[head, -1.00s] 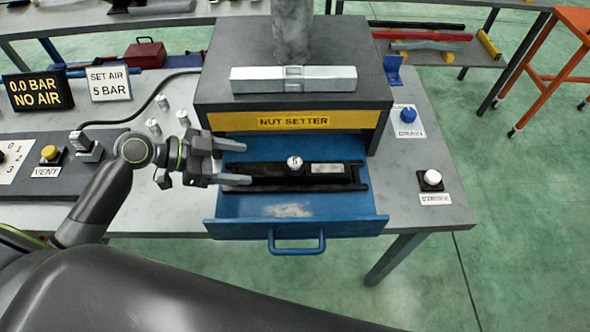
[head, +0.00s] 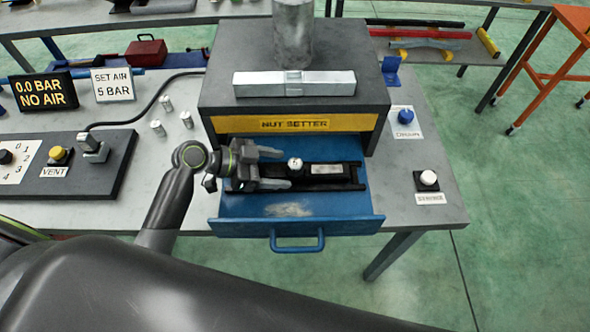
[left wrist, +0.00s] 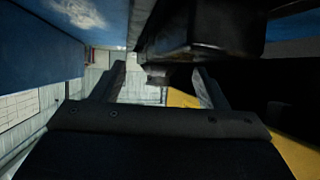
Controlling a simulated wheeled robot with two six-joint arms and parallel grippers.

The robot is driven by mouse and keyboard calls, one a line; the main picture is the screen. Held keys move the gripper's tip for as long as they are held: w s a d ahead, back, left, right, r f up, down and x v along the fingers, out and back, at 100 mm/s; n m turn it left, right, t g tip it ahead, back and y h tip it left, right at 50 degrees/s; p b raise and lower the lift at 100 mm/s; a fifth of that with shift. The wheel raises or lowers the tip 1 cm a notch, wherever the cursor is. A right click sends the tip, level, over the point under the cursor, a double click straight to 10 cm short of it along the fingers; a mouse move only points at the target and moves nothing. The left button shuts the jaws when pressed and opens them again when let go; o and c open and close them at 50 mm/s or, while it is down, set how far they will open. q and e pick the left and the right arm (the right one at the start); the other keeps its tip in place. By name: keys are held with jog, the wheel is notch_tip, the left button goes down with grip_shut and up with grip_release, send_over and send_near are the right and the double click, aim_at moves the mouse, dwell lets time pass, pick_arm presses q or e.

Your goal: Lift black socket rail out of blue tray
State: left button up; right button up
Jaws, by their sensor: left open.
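The black socket rail (head: 335,181) lies lengthwise in the blue tray (head: 345,206), which is pulled out below the nut setter box. One silver socket (head: 295,164) stands on the rail, and a pale label lies to its right. My left gripper (head: 282,168) is open at the rail's left end, its fingers pointing right and hiding that end. In the left wrist view the open fingers (left wrist: 158,84) show, with a dark block that looks like the rail (left wrist: 205,28) close ahead of them. Whether they touch it I cannot tell. My right gripper is not in view.
The grey nut setter box (head: 235,60) overhangs the tray's back, with a silver bar (head: 295,84) on top. Several loose sockets (head: 158,128) stand on the table to the left. A blue knob (head: 405,117) and a white button (head: 428,178) are at right.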

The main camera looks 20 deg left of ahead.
aim_at(290, 170)
pick_arm(q)
jog(key=shift+p+x, duration=0.6)
jog(key=shift+x, duration=1.3)
jog(key=shift+r, duration=0.1)
jog(key=shift+c, duration=0.2)
jog(key=c, duration=1.2)
jog(key=shift+r, duration=0.1)
jog(key=shift+c, duration=0.9)
